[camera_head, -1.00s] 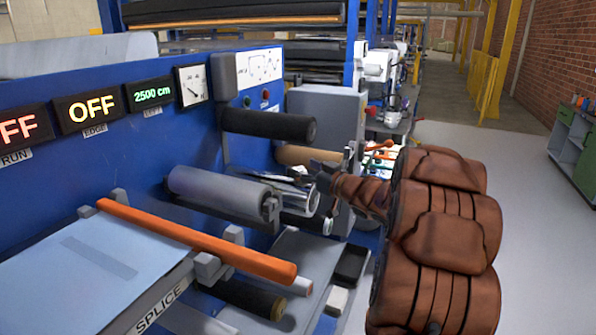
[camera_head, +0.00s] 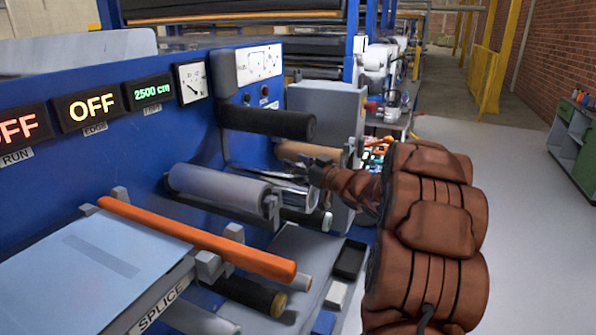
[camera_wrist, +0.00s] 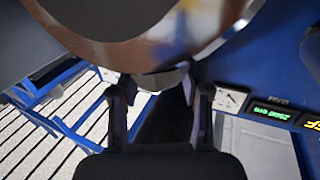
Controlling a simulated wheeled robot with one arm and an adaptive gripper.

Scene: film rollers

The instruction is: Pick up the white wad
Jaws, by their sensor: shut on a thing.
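My gripper (camera_head: 316,170) is beside the shiny metal roller (camera_head: 285,190) on the blue machine. In the wrist view my gripper (camera_wrist: 160,88) has its fingertips around a small grey rounded thing (camera_wrist: 163,79), right under the large shiny roller surface (camera_wrist: 150,55). I cannot tell whether this grey thing is a wad in shade. A small white block-like thing (camera_head: 336,295), possibly a white wad, lies below and right of the rollers, apart from my gripper.
A black tray (camera_head: 350,258) and a blue thing (camera_head: 323,322) lie near the white one. A grey roller (camera_head: 218,187), a black roller (camera_head: 265,123) and an orange bar (camera_head: 195,238) jut from the machine. The floor at right (camera_head: 520,230) is clear.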

